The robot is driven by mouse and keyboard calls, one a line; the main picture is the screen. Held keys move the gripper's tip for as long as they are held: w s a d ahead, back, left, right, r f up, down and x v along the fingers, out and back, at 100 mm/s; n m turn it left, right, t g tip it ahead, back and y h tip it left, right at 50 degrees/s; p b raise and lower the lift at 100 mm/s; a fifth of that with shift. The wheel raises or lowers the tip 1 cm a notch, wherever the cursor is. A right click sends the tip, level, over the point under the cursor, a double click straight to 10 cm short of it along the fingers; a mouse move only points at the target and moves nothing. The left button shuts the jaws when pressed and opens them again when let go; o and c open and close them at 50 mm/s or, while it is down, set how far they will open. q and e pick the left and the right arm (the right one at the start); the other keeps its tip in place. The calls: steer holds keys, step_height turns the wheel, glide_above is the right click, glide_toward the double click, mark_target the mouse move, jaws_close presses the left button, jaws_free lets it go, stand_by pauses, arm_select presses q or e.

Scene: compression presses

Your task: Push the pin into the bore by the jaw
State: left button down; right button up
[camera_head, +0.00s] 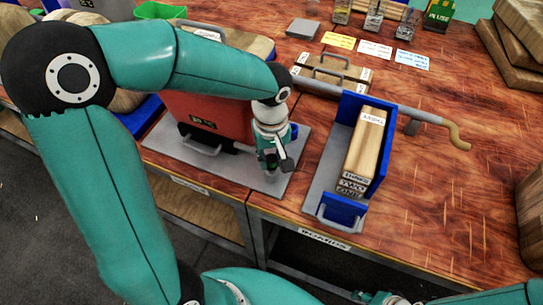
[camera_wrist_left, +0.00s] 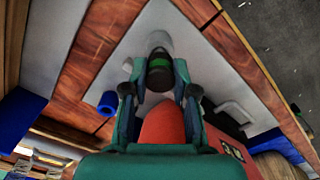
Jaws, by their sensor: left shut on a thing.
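My left gripper (camera_head: 272,168) is low over the front right part of a grey plate (camera_head: 225,177), beside a red press body (camera_head: 215,115). In the left wrist view the gripper (camera_wrist_left: 160,88) is shut on a dark piece with a green band (camera_wrist_left: 159,72), which looks like the pin. A pale round shape (camera_wrist_left: 157,40) shows just beyond its end on the plate. I cannot make out the bore or tell whether the pin is in it. My right gripper (camera_head: 380,298) shows only in part at the bottom edge, and its fingers are unclear.
A blue cylinder (camera_wrist_left: 108,103) stands beside the gripper. To the right, a blue-walled holder (camera_head: 342,205) contains labelled wooden boards (camera_head: 366,145). The table at far right (camera_head: 450,200) is mostly clear.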

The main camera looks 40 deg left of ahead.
mark_target(271, 158)
arm_select(q)
steer(key=shift+f+b, duration=0.3)
steer(key=shift+f, duration=0.1)
steer(key=shift+r, duration=0.2)
steer(key=shift+r+p, duration=0.9)
steer(key=shift+r, duration=0.15)
steer(key=shift+b, duration=0.35)
stand_by(1.1)
steer(key=shift+f+b, duration=1.15)
steer(key=shift+f, duration=0.1)
steer(key=c, duration=0.8)
jaws_free()
steer(key=shift+c, duration=0.2)
step_height(271, 158, up, 12)
